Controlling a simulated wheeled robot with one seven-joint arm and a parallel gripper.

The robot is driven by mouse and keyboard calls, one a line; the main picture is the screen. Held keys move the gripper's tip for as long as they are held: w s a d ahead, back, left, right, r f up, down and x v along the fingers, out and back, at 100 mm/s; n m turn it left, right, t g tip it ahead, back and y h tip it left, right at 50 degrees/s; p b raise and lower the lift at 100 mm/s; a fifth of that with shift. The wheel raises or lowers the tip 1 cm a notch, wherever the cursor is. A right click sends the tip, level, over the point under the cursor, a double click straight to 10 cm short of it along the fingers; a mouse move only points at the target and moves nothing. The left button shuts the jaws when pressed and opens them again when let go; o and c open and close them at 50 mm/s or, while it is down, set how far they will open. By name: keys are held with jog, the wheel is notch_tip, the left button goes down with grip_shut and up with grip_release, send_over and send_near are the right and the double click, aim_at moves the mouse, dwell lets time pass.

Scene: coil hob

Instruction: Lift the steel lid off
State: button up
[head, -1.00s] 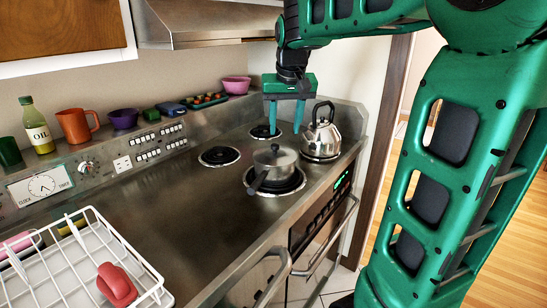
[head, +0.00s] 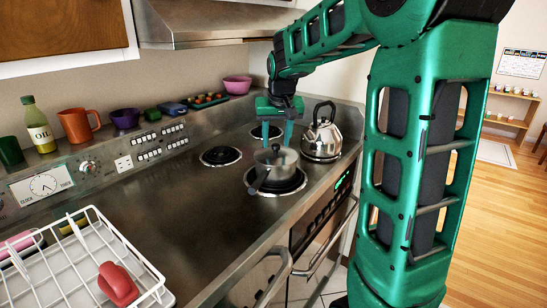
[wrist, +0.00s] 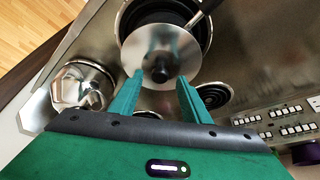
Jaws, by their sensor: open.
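The steel lid (wrist: 160,45) is a round shiny disc with a dark knob (wrist: 160,70) at its middle. It sits on a small dark-handled saucepan (head: 264,177) on the front coil; the lid also shows in the head view (head: 275,156). My gripper (wrist: 160,85) is open, pointing down, its two green fingers spread just short of the knob in the wrist view. In the head view my gripper (head: 276,144) is just above and behind the lid, fingers apart. Whether the fingertips are level with the knob I cannot tell.
A steel kettle (head: 320,132) stands close on the right, also seen in the wrist view (wrist: 82,87). An empty coil (head: 221,156) lies to the left. Bowls and small items line the back ledge. The counter (head: 180,205) front left is bare; a dish rack (head: 85,260) stands nearer.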

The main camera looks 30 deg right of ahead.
aim_at(276, 145)
jog(key=shift+w+d+f, duration=0.1)
jog(key=shift+w+f, duration=0.1)
jog(key=shift+f, duration=0.3)
grip_shut()
jog(key=shift+r, duration=0.15)
jog(key=shift+r, duration=0.6)
notch_tip(276, 145, up, 3)
jog(key=shift+r, duration=0.1)
jog(key=w+a+r, duration=0.6)
jog(key=a+r, duration=0.3)
jog(key=a, duration=0.1)
jog(key=shift+r, duration=0.2)
